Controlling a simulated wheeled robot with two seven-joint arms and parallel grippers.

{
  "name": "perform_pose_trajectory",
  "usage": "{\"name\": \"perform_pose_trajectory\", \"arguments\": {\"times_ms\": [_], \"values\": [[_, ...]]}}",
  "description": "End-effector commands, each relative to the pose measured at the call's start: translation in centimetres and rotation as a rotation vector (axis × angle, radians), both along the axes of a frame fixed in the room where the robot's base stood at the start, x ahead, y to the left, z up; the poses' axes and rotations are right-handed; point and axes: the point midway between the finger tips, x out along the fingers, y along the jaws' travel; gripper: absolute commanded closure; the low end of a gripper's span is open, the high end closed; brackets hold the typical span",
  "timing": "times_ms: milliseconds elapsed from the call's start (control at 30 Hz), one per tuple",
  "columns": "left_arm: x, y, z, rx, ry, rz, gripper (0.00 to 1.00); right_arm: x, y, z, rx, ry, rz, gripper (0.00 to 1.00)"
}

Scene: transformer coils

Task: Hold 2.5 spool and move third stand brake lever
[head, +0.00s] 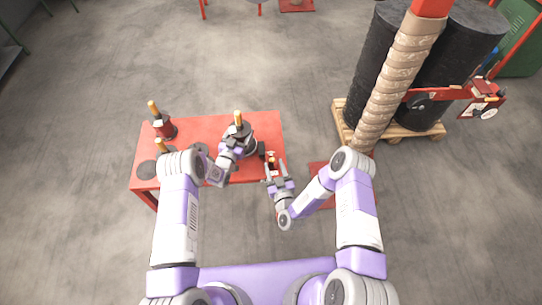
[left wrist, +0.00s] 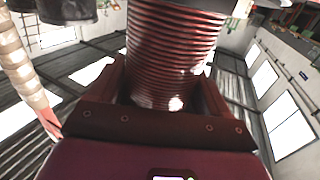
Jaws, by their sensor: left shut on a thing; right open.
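My left gripper (head: 242,145) is shut on a spool (head: 240,130) with a yellow rod standing up from it, at the right part of the red table. In the left wrist view the spool (left wrist: 175,45) shows ribbed copper-coloured windings between the two fingers. My right gripper (head: 276,172) is open at the table's right front edge. A small red-and-yellow part (head: 271,160) shows between or just behind its fingers; I cannot tell whether they touch it. The brake lever is too small to make out clearly.
The red table (head: 205,128) also bears a stand with a red spool and yellow rod (head: 164,128) at the left; another rod (head: 160,145) is partly hidden by my left arm. A wrapped column (head: 392,85) and black drums on a pallet (head: 420,132) stand at the right.

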Motion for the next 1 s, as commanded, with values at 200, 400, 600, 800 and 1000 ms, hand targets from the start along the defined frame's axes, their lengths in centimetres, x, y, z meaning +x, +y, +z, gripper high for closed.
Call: {"name": "perform_pose_trajectory", "arguments": {"times_ms": [200,400,600,800,1000], "values": [[0.0,0.0,0.0,0.0,0.0,0.001,0.7,3.7,0.6,0.0,0.0,-0.002,0.0,0.52],[0.0,0.0,0.0,0.001,0.0,0.001,0.7,5.2,0.9,0.0,0.001,0.0,0.0,0.52],[0.0,0.0,0.0,0.001,0.0,0.0,0.7,5.4,0.9,0.0,0.001,0.002,0.0,0.52],[0.0,0.0,0.0,0.0,-0.001,0.0,0.7,5.4,0.9,0.0,0.001,0.002,0.0,0.67],[0.0,0.0,0.0,0.0,-0.001,0.001,0.7,5.4,0.9,0.0,0.001,0.001,0.0,0.97]]}}
